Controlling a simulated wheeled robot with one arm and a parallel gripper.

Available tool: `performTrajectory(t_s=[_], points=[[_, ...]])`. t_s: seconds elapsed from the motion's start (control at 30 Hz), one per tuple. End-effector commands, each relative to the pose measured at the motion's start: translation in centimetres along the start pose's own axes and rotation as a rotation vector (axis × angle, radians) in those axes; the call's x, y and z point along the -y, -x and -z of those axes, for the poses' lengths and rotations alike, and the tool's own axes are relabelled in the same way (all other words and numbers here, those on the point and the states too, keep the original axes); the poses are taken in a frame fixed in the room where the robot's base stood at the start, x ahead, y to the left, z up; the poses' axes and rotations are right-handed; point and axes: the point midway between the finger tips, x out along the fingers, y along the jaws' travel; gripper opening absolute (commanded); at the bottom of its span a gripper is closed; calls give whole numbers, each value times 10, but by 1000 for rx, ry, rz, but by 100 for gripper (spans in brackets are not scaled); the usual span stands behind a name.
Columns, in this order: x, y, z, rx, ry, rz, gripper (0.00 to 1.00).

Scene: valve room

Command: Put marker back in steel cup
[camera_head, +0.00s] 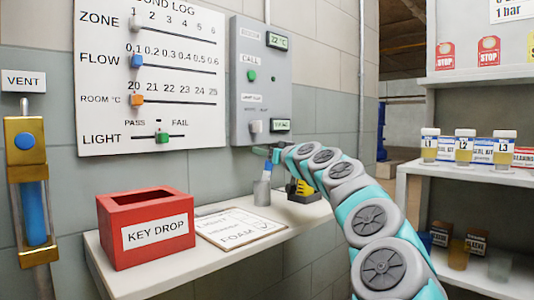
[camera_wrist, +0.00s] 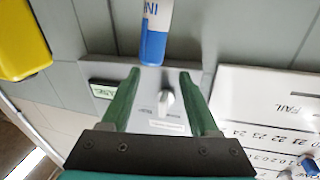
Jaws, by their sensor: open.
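The steel cup (camera_head: 262,194) stands on the pale shelf below the grey control box. The marker (camera_wrist: 156,38) is white with blue lettering and a blue end. In the wrist view it enters from the top edge, its blue end close to the gap between my fingertips and touching neither. In the head view a small upright piece, apparently the marker (camera_head: 266,175), rises from the cup's mouth. My gripper (camera_head: 268,152) is just above the cup, with its green fingers apart and empty in the wrist view (camera_wrist: 157,75). The cup is out of the wrist view.
A red key-drop box (camera_head: 150,228) and a clipboard (camera_head: 240,227) lie left of the cup on the shelf (camera_head: 210,262). A yellow and black object (camera_head: 303,192) stands close right. The control box (camera_head: 262,85) is on the wall behind my gripper.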

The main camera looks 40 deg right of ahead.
Motion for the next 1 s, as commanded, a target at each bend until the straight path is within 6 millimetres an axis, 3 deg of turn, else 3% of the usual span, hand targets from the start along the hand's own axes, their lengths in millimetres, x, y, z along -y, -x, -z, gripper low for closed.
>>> performTrajectory(t_s=[0.37,0.8,1.0], points=[[0,7,0,0,-1,0,62],[-1,63,0,-1,-1,-1,62],[1,76,0,0,0,2,62]])
